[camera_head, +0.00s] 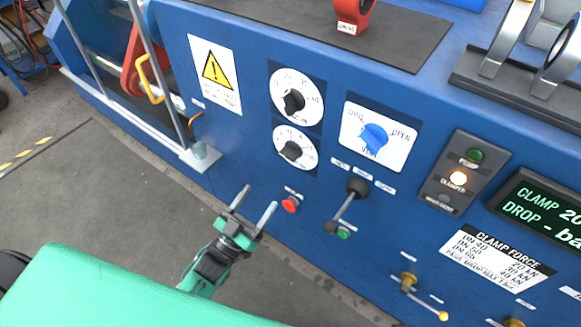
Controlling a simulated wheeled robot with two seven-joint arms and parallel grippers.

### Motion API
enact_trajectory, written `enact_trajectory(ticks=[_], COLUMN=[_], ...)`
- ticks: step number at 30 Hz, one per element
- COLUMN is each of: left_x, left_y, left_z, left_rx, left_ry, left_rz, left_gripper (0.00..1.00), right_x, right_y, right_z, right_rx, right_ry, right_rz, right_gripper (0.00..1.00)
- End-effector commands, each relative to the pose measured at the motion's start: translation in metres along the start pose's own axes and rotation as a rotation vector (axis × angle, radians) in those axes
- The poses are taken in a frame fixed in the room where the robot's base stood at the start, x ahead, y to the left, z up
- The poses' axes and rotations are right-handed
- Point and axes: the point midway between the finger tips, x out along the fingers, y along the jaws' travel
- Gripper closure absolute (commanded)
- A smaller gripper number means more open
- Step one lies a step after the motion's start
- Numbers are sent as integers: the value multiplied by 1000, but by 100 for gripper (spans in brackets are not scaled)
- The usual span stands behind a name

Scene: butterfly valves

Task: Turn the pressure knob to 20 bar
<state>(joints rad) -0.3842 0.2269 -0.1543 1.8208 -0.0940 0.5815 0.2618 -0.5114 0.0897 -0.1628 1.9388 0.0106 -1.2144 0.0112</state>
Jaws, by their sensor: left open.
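Two black knobs sit on round white dials on the blue machine panel (240,150). The upper knob (293,101) is on a dial with numbers around it, and the lower knob (291,150) is on a similar dial just below. The dial figures are too small to read surely, so I cannot tell which one is for pressure or its exact setting. My left gripper (260,196) is open and empty, its two fingers pointing up toward the panel. It is below and left of the lower dial, apart from both knobs. My right gripper is not in view.
Right of the dials are a blue selector knob (373,138) and a lever with a black ball (357,187). A red button (290,204) is close to my left fingertips. A lamp box (465,172) has one lit lamp. A display (545,208) reads CLAMP and DROP.

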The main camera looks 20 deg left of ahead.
Motion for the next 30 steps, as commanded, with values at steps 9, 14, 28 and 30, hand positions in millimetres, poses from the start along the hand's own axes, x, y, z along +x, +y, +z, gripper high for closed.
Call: enact_trajectory(ticks=[9,14,28,30], left_x=[55,87,133,134], left_y=[0,0,0,0], left_z=[-1,-1,2,2], left_rx=[1,0,0,0], left_ry=[1,0,-4,-4], left_rz=[-1,-2,-2,-2], left_gripper=[35,35,35,35], right_x=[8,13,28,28], right_y=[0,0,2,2], right_z=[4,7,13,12], right_rx=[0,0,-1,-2], right_ry=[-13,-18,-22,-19], right_rz=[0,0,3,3], right_gripper=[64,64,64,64])
